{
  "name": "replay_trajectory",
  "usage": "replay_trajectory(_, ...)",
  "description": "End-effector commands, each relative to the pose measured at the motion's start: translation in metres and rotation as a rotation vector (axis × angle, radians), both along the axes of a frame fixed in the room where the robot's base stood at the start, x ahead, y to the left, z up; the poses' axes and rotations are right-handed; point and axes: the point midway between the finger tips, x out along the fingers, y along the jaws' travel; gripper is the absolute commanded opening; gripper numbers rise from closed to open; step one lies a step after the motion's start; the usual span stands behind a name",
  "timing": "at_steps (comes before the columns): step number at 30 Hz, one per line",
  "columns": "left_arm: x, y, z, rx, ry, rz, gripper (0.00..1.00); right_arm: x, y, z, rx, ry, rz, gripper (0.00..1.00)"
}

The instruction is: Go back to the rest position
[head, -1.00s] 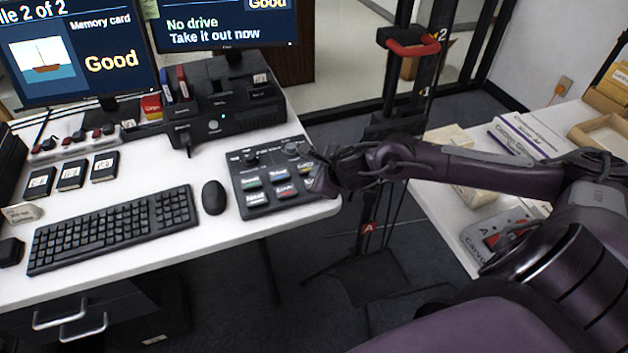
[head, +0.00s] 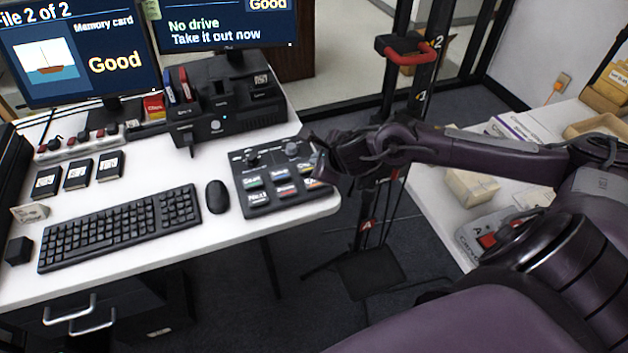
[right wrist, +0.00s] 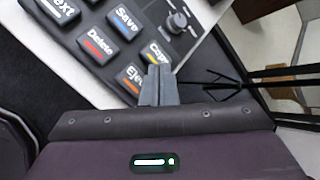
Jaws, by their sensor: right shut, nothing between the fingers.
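My right gripper (head: 318,158) is at the right edge of the button panel (head: 240,187) on the white desk, with its arm coming in from the right. In the right wrist view its fingers (right wrist: 158,84) are together and empty, in front of the Eject and Copy keys of the panel (right wrist: 165,45). I cannot tell from these views whether the fingertips touch the panel. My left gripper is not in view.
The desk (head: 290,222) holds a keyboard (head: 120,228), a mouse (head: 217,197), a black drive dock (head: 225,120) and monitors (head: 80,45). A black post with a red handle (head: 412,48) stands behind my right arm. A side table (head: 425,205) with boxes is at right.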

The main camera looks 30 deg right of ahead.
Motion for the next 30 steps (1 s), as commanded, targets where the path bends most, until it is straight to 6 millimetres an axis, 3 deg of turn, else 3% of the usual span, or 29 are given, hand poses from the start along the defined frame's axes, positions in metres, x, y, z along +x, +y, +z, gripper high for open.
replay_trajectory(11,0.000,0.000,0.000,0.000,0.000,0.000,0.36,0.000,0.001,-0.001,0.006,0.000,-0.004,0.00)
replay_trajectory(14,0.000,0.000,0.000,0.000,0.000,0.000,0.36,-0.003,0.015,-0.005,0.076,-0.005,-0.049,0.00)
replay_trajectory(17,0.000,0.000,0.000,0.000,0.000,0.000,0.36,-0.011,0.049,-0.014,0.267,-0.010,-0.190,0.00)
replay_trajectory(21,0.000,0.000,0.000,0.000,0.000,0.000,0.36,-0.034,0.107,-0.022,0.705,-0.001,-0.576,0.00)
replay_trajectory(24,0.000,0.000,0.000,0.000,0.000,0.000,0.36,-0.054,0.133,-0.022,1.030,0.018,-0.926,0.00)
replay_trajectory(30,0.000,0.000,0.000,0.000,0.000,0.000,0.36,-0.103,0.150,-0.024,1.570,0.043,-1.721,0.00)
